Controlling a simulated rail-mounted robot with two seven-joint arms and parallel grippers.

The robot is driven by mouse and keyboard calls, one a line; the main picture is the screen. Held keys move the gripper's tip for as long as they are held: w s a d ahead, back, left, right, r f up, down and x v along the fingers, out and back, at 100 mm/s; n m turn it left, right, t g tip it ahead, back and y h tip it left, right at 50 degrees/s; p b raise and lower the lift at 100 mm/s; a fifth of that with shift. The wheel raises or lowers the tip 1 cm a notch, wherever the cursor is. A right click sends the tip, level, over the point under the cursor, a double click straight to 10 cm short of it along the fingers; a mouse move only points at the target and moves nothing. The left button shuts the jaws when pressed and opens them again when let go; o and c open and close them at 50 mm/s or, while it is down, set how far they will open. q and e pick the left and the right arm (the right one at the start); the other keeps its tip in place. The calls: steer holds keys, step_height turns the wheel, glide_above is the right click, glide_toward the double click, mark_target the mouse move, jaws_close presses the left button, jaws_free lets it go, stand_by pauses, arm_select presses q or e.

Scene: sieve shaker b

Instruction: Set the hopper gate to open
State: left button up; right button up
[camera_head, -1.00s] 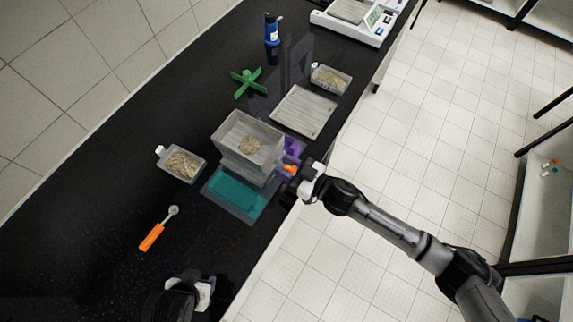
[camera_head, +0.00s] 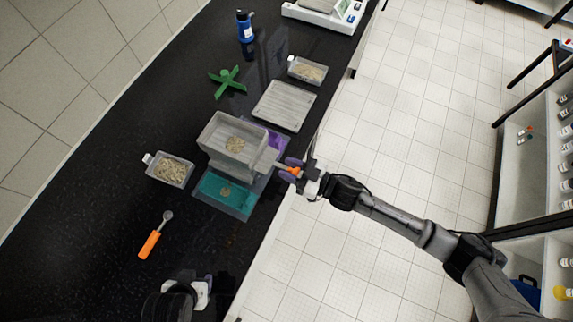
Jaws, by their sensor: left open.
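The hopper (camera_head: 233,138) is a clear grey box with some grains inside, standing over a teal tray (camera_head: 215,190). A small pile of grains lies on the teal tray. A purple part (camera_head: 272,142) shows at the hopper's right side. My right gripper (camera_head: 292,169) is at the right of the hopper, near the counter edge, and appears shut on a small orange handle (camera_head: 295,171); its fingers partly hide it. The link between handle and hopper is too small to make out. My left gripper (camera_head: 207,291) is open and empty over the counter at the bottom, away from the hopper.
Tubs of grains stand left of the hopper (camera_head: 169,170) and behind it (camera_head: 307,70). A ribbed grey tray (camera_head: 283,106), a green cross-shaped piece (camera_head: 228,81), a blue bottle (camera_head: 245,26), a scale (camera_head: 325,12) and an orange-handled scoop (camera_head: 151,243) are on the black counter.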

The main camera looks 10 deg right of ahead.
steer(key=shift+o, duration=1.4)
steer(key=shift+s+d, duration=0.15)
steer(key=shift+d, duration=0.05)
arm_select(q)
steer(key=shift+d, duration=0.3)
arm_select(e)
steer(key=shift+o, duration=0.9)
arm_select(q)
steer(key=shift+s+a+f+b, duration=0.1)
steer(key=shift+a+f+b, duration=0.1)
steer(key=shift+f+b, duration=0.55)
steer(key=shift+d, duration=0.15)
arm_select(e)
steer(key=v, duration=1.3)
steer(key=shift+s+d, duration=0.2)
steer(key=shift+d, duration=0.1)
